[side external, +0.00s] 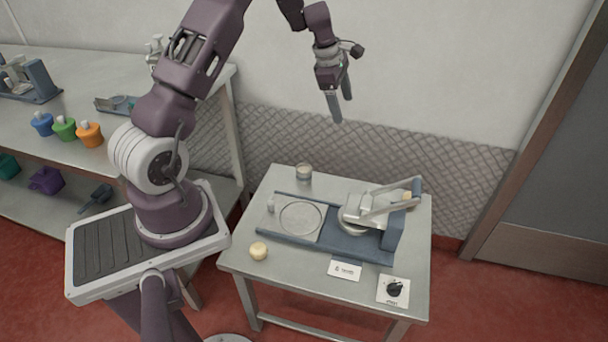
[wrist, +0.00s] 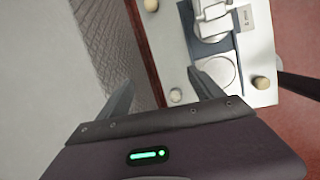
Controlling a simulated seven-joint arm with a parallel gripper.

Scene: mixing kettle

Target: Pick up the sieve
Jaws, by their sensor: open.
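I cannot single out a sieve with certainty. A round, flat, pale disc or ring (side external: 300,217) lies on the left part of a blue base on the small table; it also shows in the wrist view (wrist: 217,72). A dark, handled, scoop-like thing (side external: 97,198) lies on the lower shelf at left, too small to identify. My gripper (side external: 342,108) is open and empty, high above the back of the small table, near the wall. Its two fingers frame the wrist view (wrist: 160,95), with nothing between them but wall, floor and table edge.
A metal press-like device (side external: 365,212) with a lever stands on the blue base (side external: 325,240). Around it are a small jar (side external: 304,172), a cream ball (side external: 258,251), a card (side external: 344,270) and a knob plate (side external: 393,290). Coloured pots (side external: 65,128) stand on the left bench.

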